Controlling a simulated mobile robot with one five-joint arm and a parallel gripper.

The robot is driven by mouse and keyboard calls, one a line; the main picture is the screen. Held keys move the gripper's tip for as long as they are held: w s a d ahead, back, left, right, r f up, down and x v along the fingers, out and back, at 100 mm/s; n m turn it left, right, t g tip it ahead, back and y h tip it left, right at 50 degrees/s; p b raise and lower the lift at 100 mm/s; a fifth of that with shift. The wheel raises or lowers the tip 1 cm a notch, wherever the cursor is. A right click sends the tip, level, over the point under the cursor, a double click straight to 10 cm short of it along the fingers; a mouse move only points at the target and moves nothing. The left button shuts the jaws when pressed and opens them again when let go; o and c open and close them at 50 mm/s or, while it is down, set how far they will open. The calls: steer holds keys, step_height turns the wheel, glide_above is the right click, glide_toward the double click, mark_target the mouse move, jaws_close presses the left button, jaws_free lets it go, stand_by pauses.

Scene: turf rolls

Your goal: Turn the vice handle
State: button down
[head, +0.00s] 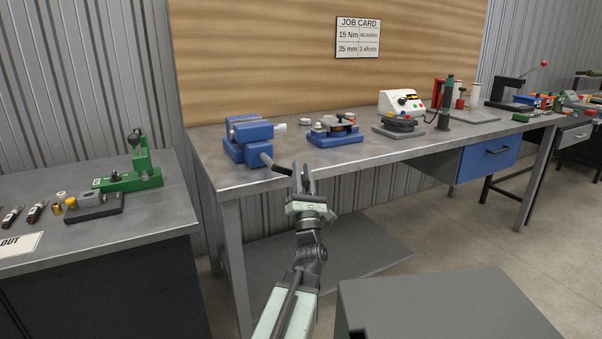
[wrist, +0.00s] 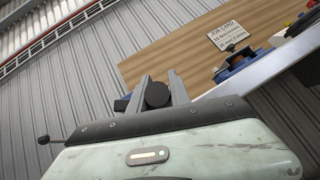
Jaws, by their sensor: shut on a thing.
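The blue vice (head: 249,141) stands at the left front of the long metal bench. Its dark handle (head: 278,166) sticks out past the bench's front edge, toward the lower right. My gripper (head: 303,168) is at the handle's outer end, with its fingers pointing up. In the wrist view my gripper (wrist: 160,82) is shut on the handle's dark round end (wrist: 157,95), which shows between the two fingers. The fingers and palm hide part of the handle there.
The long bench (head: 330,164) also holds a small blue fixture (head: 334,130) right of the vice and a white box with dials (head: 401,103). A second bench (head: 150,205) with a green press (head: 134,168) stands at the left. A grey block (head: 445,305) is at lower right.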

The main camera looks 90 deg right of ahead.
steer(key=shift+w+d+t, duration=0.1)
steer(key=shift+w+t, duration=0.05)
steer(key=shift+t, duration=0.15)
steer(key=c, duration=1.2)
jaws_free()
steer(key=shift+f, duration=0.1)
